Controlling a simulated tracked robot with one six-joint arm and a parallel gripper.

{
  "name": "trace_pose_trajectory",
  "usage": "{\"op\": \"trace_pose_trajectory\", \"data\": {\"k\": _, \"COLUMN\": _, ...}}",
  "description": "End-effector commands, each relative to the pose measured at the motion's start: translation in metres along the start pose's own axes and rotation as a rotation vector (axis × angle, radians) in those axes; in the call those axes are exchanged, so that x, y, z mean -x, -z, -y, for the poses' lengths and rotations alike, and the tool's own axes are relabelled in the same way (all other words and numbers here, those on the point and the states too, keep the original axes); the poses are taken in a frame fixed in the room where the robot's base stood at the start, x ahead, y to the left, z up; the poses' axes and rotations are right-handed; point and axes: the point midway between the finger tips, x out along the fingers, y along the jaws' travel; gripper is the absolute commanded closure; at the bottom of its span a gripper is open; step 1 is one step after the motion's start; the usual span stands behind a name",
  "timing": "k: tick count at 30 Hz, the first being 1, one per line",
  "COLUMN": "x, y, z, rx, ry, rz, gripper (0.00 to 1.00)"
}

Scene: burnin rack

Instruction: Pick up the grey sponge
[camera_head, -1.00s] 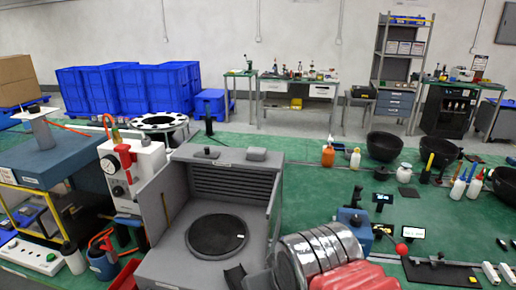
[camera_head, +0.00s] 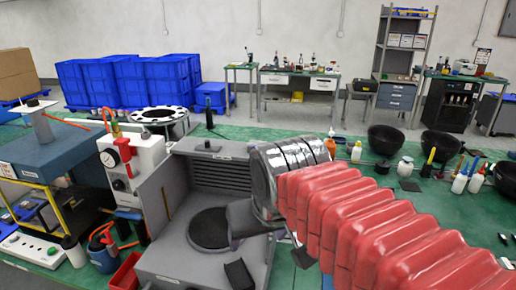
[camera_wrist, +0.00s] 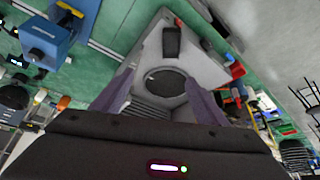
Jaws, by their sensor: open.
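My gripper (camera_wrist: 160,80) is open, its two purplish-grey fingers spread with nothing between them in the wrist view. In the head view my gripper (camera_head: 236,241) hangs over the open grey box, in front of its round dark plate. A dark grey block (camera_head: 238,275) lies at the box's front ledge; in the wrist view this block (camera_wrist: 172,42) lies beyond the round plate, apart from the fingers. It may be the grey sponge, but I cannot tell for sure. My red-sleeved arm covers the box's right side.
The grey box (camera_head: 165,262) has raised side walls and a slatted back around the round plate (camera_head: 211,229). A white gauge unit (camera_head: 125,165) and a red bin (camera_head: 127,272) stand at its left. Bottles and black bowls (camera_head: 385,139) stand on the green bench at right.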

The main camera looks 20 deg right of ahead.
Motion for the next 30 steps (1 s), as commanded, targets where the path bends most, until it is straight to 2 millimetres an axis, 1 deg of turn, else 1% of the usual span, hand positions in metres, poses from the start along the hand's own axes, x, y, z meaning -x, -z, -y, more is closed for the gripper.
{"op": "trace_pose_trajectory", "data": {"k": 1, "x": 0.005, "y": 0.017, "z": -0.002, "rx": -0.014, "ry": -0.007, "rz": 0.005, "gripper": 0.31}}
{"op": "trace_pose_trajectory", "data": {"k": 3, "x": 0.012, "y": 0.039, "z": -0.004, "rx": -0.035, "ry": -0.016, "rz": 0.011, "gripper": 0.31}}
{"op": "trace_pose_trajectory", "data": {"k": 9, "x": 0.027, "y": 0.100, "z": -0.013, "rx": -0.096, "ry": -0.046, "rz": 0.024, "gripper": 0.31}}
{"op": "trace_pose_trajectory", "data": {"k": 15, "x": 0.036, "y": 0.157, "z": -0.022, "rx": -0.160, "ry": -0.077, "rz": 0.038, "gripper": 0.31}}
{"op": "trace_pose_trajectory", "data": {"k": 22, "x": 0.039, "y": 0.217, "z": -0.035, "rx": -0.237, "ry": -0.113, "rz": 0.051, "gripper": 0.31}}
{"op": "trace_pose_trajectory", "data": {"k": 30, "x": 0.032, "y": 0.278, "z": -0.052, "rx": -0.333, "ry": -0.159, "rz": 0.064, "gripper": 0.31}}
